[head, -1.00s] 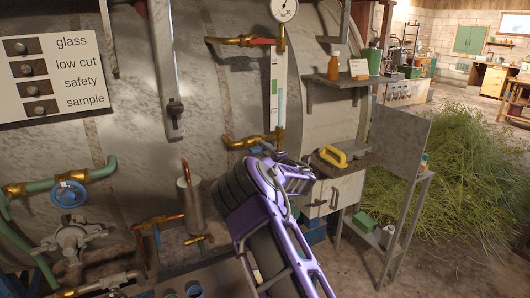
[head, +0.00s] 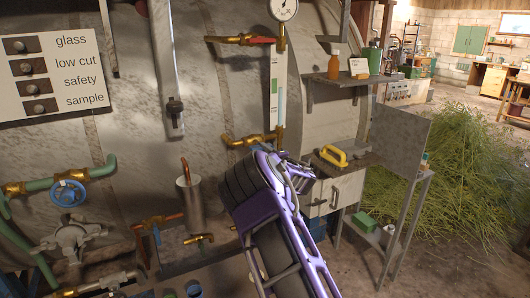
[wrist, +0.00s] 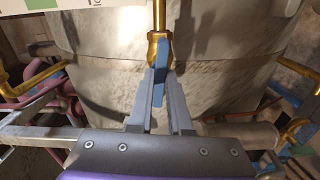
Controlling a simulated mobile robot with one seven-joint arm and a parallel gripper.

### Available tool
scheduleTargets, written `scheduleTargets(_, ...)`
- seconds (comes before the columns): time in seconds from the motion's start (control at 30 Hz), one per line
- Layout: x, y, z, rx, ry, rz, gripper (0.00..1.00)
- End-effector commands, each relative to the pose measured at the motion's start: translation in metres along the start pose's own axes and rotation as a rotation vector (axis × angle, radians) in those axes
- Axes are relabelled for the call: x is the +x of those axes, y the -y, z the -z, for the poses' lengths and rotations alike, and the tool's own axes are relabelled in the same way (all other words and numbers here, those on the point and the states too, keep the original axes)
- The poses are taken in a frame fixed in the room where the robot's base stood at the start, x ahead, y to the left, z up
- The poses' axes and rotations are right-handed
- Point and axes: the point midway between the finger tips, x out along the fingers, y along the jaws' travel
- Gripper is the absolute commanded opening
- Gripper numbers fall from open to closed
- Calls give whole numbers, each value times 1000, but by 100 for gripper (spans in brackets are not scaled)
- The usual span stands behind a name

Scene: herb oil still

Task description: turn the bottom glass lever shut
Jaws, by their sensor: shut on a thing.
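The sight glass (head: 275,88) stands upright on the boiler between two brass fittings. A red lever (head: 262,41) is on its upper fitting. Its bottom brass fitting (head: 245,141) shows partly; my arm hides what lies to the lower right of it. In the wrist view my gripper (wrist: 160,76) is shut on a blue lever (wrist: 158,90), which hangs nearly upright below a brass fitting (wrist: 160,48). I cannot tell for certain whether this is the bottom glass lever. In the head view my wrist hides the fingertips.
A shelf (head: 340,80) with an orange bottle (head: 334,66) juts out to the right. Below it a yellow-handled thing (head: 333,155) lies on a small bench. A label board (head: 52,72) is at left. Pipes and a blue handwheel (head: 68,193) are at lower left.

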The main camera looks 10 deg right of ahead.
Motion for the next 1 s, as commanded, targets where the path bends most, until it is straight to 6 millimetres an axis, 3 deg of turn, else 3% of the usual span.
scheduleTargets(1.0,0,-1,-1,931,-1,-3,0)
